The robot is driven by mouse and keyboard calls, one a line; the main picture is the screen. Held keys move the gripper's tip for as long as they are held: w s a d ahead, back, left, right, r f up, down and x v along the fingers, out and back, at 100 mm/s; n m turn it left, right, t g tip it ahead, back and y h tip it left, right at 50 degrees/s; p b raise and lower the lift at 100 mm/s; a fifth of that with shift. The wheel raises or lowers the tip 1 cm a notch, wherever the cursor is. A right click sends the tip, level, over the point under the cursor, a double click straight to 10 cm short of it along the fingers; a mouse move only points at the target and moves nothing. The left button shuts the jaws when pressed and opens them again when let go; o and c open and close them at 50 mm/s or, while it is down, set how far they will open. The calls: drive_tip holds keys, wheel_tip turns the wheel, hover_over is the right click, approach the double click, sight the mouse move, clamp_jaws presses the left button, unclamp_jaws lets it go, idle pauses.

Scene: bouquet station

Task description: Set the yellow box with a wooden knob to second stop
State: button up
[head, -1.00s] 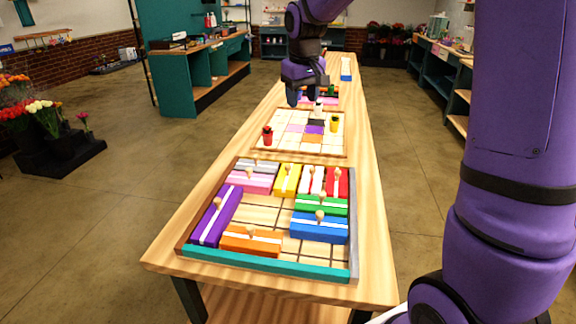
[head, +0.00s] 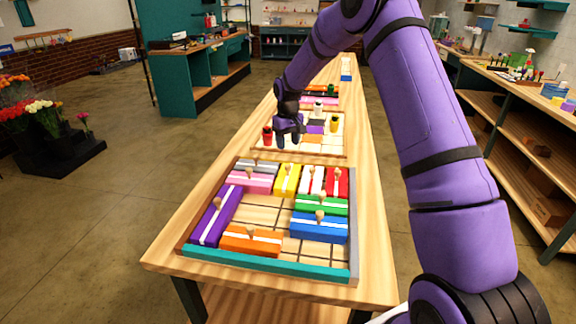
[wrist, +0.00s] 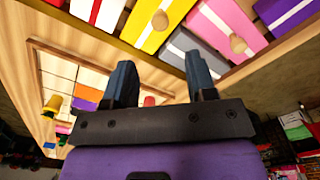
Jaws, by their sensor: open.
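The yellow box (head: 287,179) with a white stripe and a wooden knob lies in the far row of the near sliding-block tray (head: 354,262). It sits between the pink block (head: 249,183) and the white block (head: 312,181). In the wrist view the yellow box (wrist: 146,30) and its knob (wrist: 160,20) show at the top. My gripper (head: 289,138) is open and empty, above the middle board and beyond the yellow box. Its two fingers show apart in the wrist view (wrist: 162,88). No stop marks can be made out.
The tray also holds grey (head: 258,166), purple (head: 217,214), orange (head: 250,240), blue (head: 320,226), green (head: 321,204) and red (head: 338,182) blocks. Bare cells show at its centre and front right. The middle board holds a red pot (head: 267,135) and a yellow pot (head: 335,122).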

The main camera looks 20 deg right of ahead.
sight(288, 166)
wheel_tip(288, 166, down, 10)
drive_tip(key=shift+r, duration=0.25)
drive_tip(key=shift+c, duration=0.2)
drive_tip(key=shift+s, duration=0.1)
clamp_jaws()
